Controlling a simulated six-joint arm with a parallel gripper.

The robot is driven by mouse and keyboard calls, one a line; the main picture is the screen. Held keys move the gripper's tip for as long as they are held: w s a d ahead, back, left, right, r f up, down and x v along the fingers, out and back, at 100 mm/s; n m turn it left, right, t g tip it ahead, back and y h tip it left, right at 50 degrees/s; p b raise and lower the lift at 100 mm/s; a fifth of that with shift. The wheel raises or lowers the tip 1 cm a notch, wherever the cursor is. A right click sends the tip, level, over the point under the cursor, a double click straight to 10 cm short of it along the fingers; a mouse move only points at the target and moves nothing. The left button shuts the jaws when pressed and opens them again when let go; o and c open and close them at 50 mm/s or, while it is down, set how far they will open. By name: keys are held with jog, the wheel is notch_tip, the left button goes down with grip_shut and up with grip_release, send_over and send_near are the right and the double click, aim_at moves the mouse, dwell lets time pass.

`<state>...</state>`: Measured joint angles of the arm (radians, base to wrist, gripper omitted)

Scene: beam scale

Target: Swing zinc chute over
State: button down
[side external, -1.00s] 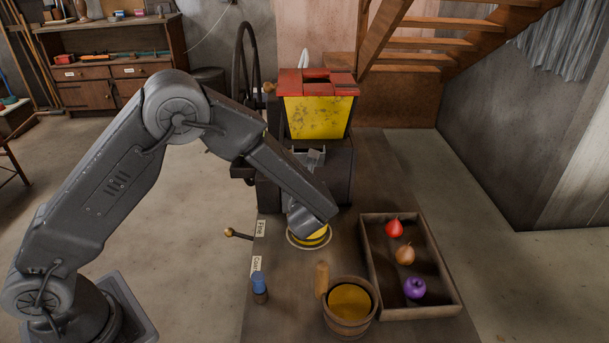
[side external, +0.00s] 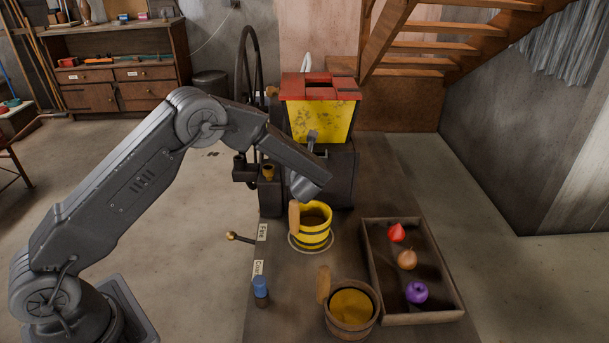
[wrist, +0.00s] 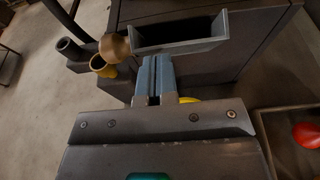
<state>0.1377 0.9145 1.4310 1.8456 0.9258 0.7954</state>
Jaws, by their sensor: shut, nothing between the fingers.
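The zinc chute (wrist: 180,36) is a grey metal trough at the front of the dark machine, just beyond my fingertips in the wrist view. In the side view, a grey metal piece (side external: 312,138) shows before the yellow hopper, partly behind my arm; I cannot tell how the chute is turned there. A round brass knob (wrist: 114,47) is beside the chute's left end. My gripper (wrist: 158,64) is shut and empty, just below the chute and right of the knob; I cannot tell whether it touches either. In the side view my arm's end hides its fingers.
A wooden tray (side external: 456,300) holds three coloured items. Small cups (wrist: 103,67) sit left of the machine.

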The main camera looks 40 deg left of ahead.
jog(key=shift+w+a+r, duration=0.1)
jog(key=shift+w+r, duration=0.05)
jog(key=shift+w+a+r, duration=0.45)
jog(key=shift+a+r, duration=0.05)
jog(key=shift+r, duration=0.05)
